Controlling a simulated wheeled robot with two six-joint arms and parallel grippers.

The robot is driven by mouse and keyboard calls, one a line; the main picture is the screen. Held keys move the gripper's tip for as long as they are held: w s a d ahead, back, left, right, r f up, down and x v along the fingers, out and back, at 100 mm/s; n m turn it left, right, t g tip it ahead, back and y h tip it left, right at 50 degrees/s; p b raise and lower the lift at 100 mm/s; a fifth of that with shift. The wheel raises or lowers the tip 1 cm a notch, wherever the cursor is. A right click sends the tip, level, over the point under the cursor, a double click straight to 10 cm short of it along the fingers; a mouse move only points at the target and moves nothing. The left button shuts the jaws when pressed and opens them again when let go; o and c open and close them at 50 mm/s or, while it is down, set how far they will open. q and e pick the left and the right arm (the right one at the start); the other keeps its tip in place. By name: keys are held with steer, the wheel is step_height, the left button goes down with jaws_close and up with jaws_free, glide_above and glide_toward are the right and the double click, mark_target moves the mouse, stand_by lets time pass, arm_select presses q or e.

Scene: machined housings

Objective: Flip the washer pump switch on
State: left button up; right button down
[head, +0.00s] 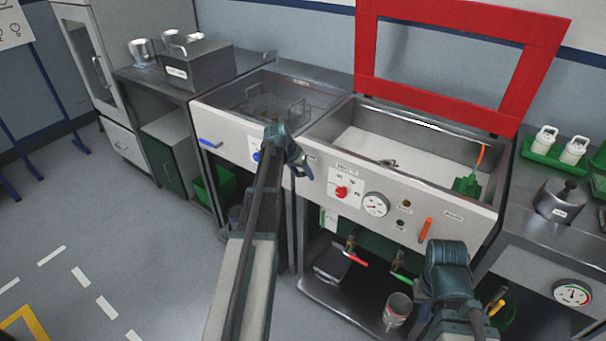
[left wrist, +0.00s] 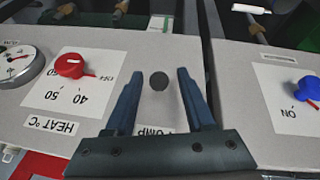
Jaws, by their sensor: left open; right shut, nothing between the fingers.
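In the left wrist view a dark round switch (left wrist: 159,81) sits on the pale panel, above a label ending in "PUMP" that my gripper partly covers. My left gripper (left wrist: 157,92) is open, its two fingers on either side of the switch in the picture. I cannot tell whether they touch the panel. In the head view my left gripper (head: 301,166) is in front of the washer panel, between the blue knob and the red knob, and hides the switch. My right gripper (head: 422,292) is low at the right, shut and empty, largely hidden by its own wrist.
A red heat knob (left wrist: 70,66) and a blue knob (left wrist: 309,87) flank the switch. A gauge (head: 376,204) and an orange handle (head: 426,229) are further right on the panel. The washer's red-framed lid (head: 519,90) stands open. Open floor lies at the left.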

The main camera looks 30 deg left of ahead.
arm_select(q)
steer(key=p+v, duration=1.2)
steer(key=v, duration=0.1)
steer(key=shift+r, duration=0.3)
steer(key=shift+s, duration=0.1)
steer(key=s+d+f+m+g, duration=0.1)
steer(key=s+d+g, duration=0.15)
steer(key=d, duration=0.85)
steer(key=s+d+f+m+g, duration=0.1)
steer(key=s+d, duration=0.3)
steer(key=d, duration=0.7)
steer(key=s+d+m+g+y, duration=0.2)
steer(key=s+d+y, duration=0.1)
steer(key=s+d, duration=1.3)
steer(key=shift+d+m, duration=0.3)
steer(key=shift+d, duration=0.2)
